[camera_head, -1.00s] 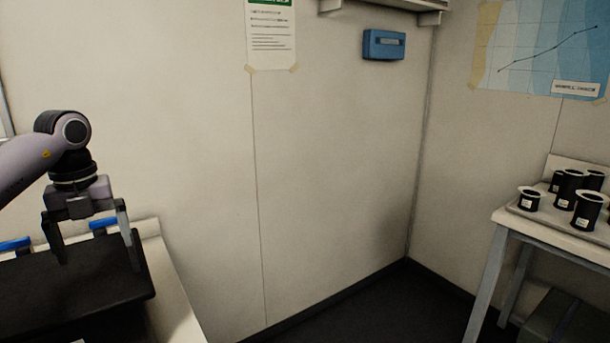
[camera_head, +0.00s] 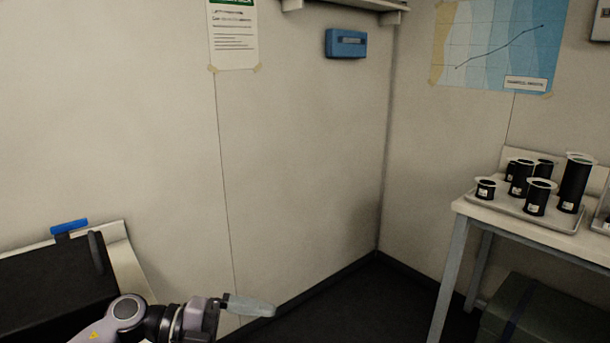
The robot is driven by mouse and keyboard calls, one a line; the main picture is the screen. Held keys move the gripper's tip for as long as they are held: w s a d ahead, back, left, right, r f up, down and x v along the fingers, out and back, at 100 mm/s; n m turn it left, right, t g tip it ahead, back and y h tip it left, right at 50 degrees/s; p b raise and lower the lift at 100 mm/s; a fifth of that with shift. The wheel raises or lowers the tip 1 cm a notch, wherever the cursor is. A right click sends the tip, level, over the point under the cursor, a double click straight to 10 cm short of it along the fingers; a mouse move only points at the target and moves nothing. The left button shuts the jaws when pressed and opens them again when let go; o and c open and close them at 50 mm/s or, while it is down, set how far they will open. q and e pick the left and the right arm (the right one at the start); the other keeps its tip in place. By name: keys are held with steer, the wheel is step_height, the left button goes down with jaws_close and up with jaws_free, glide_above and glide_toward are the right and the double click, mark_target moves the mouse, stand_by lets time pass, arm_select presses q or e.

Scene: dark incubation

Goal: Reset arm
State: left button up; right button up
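My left arm comes in low at the left. Its gripper (camera_head: 245,305) now points right, in front of the wall and dark floor, well clear of the table at left. I see it nearly edge-on, with one grey finger in clear view, so the gap between the fingers does not show. No held object is visible. My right arm and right gripper are out of view.
At left, a black box (camera_head: 50,285) with a blue clip (camera_head: 69,227) sits on a pale table (camera_head: 125,265). At right, a table (camera_head: 475,210) bears a tray (camera_head: 535,222) with several black containers (camera_head: 573,185). A dark green crate (camera_head: 535,315) is underneath. Floor between is clear.

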arm_select(q)
steer(key=s+a+f+n+t+y, duration=0.4)
steer(key=f+n+t, duration=0.3)
steer(key=n, duration=0.6)
steer(key=s+a+f+n+t+y, duration=0.4)
steer(key=f+n, duration=0.6)
steer(key=n, duration=0.3)
steer(key=s+t+y, duration=0.1)
steer(key=t+y, duration=0.1)
steer(key=y, duration=0.1)
steer(key=shift+a+t, duration=0.35)
steer(key=shift+t, duration=0.05)
steer(key=s+a+f+n+g, duration=0.1)
steer(key=s+f, duration=0.1)
steer(key=s, duration=0.1)
steer(key=s+a+f+n+g+y, duration=0.1)
steer(key=s+f, duration=0.2)
steer(key=s+a+f+n+g+y, duration=0.1)
steer(key=s+f+g, duration=0.1)
steer(key=s, duration=0.1)
steer(key=shift+s+f, duration=0.15)
steer(key=shift+s, duration=0.15)
steer(key=shift+c, duration=0.3)
